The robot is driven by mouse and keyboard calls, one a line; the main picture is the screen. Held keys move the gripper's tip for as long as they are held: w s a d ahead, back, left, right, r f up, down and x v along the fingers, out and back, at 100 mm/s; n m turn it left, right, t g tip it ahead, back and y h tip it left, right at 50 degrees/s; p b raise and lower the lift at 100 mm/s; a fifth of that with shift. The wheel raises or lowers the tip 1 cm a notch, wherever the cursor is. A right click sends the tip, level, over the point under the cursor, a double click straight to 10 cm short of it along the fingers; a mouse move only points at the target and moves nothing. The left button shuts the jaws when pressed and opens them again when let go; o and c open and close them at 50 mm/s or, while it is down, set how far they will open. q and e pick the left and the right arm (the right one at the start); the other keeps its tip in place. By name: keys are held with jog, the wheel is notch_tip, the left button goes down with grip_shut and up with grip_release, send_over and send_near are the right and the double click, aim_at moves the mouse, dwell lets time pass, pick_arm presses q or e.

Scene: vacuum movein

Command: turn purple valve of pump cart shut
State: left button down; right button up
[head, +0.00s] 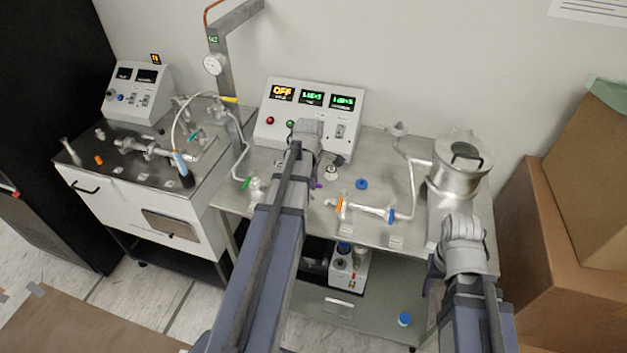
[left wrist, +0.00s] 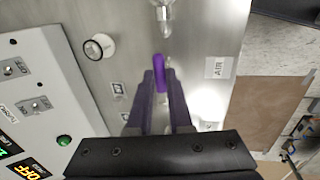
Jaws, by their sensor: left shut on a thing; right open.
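The purple valve handle (left wrist: 158,72) stands on the metal cart top in the left wrist view, just below a glass tube end (left wrist: 162,18). My left gripper (left wrist: 157,88) is shut on it, one dark finger on each side. In the head view my left arm reaches over the pump cart (head: 380,150), and its wrist hides most of the valve; a small purple spot shows beside it. My right gripper (head: 462,235) is over the cart's right front, its jaws mostly hidden behind its wrist; it is open and apart from the valve.
A control box (head: 310,110) with an OFF display stands behind my left gripper. Glass tubing with an orange valve (head: 340,207) and a blue valve (head: 391,215) lies to the right, leading toward a metal vessel (head: 460,165). Cardboard boxes (head: 545,230) stand at the right; another cart (head: 140,185) is left.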

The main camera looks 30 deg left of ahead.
pick_arm(q)
jog(key=shift+s, duration=0.1)
dwell(0.3)
jog(key=s+m, duration=0.1)
jog(key=m, duration=0.1)
jog(key=s+m+h, duration=0.1)
jog(key=m, duration=0.2)
jog(key=s+m, duration=0.1)
jog(key=m, duration=0.1)
jog(key=a+m, duration=0.1)
jog(key=m, duration=0.1)
jog(key=shift+s+h, duration=0.4)
jog(key=m, duration=0.1)
jog(key=s+a+m, duration=0.1)
jog(key=m, duration=0.2)
jog(key=shift+s+a+g+h, duration=0.2)
jog(key=shift+a+g+h, duration=0.1)
jog(key=shift+a+g, duration=0.1)
jog(key=shift+s+a+m+g, duration=0.15)
jog(key=shift+a+m, duration=0.15)
jog(key=shift+m, duration=0.55)
jog(key=shift+s+a+m+g, duration=0.1)
jog(key=shift+a+m+g, duration=0.2)
jog(key=shift+m, duration=0.5)
jog(key=shift+s+a+m+g, duration=0.15)
jog(key=shift+a+m, duration=0.2)
jog(key=shift+m, duration=0.5)
jog(key=c, duration=0.8)
grip_release()
jog(key=shift+c, duration=0.2)
